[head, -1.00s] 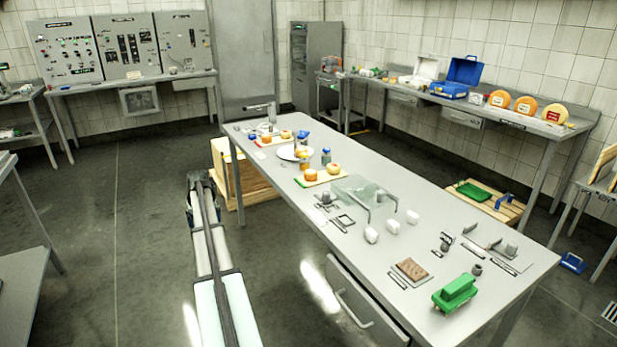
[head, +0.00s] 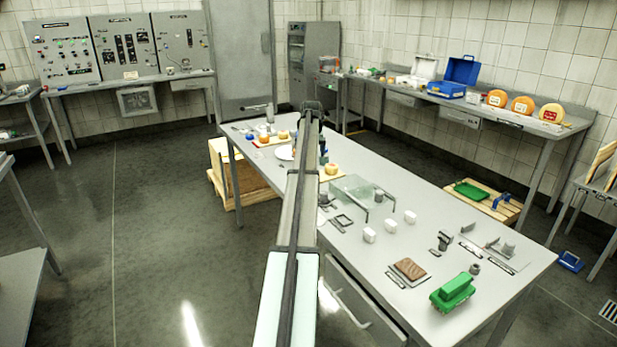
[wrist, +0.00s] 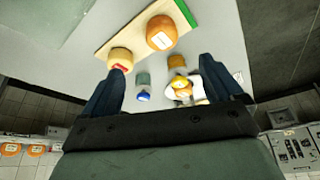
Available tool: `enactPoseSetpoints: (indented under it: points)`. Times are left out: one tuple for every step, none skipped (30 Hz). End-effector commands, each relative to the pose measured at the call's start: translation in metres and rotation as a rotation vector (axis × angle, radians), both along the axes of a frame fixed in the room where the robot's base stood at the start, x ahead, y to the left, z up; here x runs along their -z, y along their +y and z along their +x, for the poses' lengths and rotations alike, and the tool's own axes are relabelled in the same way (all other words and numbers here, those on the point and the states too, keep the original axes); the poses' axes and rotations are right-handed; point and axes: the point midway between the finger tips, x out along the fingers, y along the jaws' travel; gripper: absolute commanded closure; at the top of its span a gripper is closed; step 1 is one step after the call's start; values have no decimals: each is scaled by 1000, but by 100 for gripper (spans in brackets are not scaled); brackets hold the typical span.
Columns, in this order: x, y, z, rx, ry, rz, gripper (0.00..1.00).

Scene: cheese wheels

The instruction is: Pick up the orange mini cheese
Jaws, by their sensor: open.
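The orange mini cheese (wrist: 161,32), with a white label, sits on a wooden board (wrist: 127,33) near the top of the wrist view. A paler mini cheese (wrist: 120,58) with a red label stands beside it on the board; it also shows in the head view (head: 331,168). My arm hides the orange cheese in the head view. My gripper (wrist: 161,66) is open and empty, its two dark fingers spread wide. The orange cheese lies ahead of the fingertips, apart from them, roughly in line with the gap.
In the wrist view, a grey-and-blue jar (wrist: 143,86), an orange-topped jar (wrist: 176,62) and a yellow-orange item (wrist: 182,86) appear between the fingers. White blocks (head: 369,235) and a green object (head: 453,292) stand nearer on the table.

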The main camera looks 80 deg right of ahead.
Motion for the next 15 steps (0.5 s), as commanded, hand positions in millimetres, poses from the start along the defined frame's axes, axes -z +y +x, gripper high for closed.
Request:
enactPoseSetpoints:
  points:
    - [2,-1,0,0,0,1,7]
    - [4,-2,0,0,0,1,7]
    - [8,-3,1,0,1,2,7]
    - [11,-4,1,0,1,2,7]
    - [15,-6,2,0,1,2,7]
    - [19,-8,2,0,1,2,7]
    - [23,-9,3,0,0,1,7]
    - [28,-11,3,0,0,1,7]
    - [34,-14,4,0,1,2,7]
    - [39,-16,5,0,1,3,7]
    - [44,-17,6,0,1,3,7]
    - [51,-20,7,0,1,2,7]
    - [55,-22,7,0,1,2,7]
    - [60,-24,8,0,0,1,7]
    - [66,-26,9,0,1,2,7]
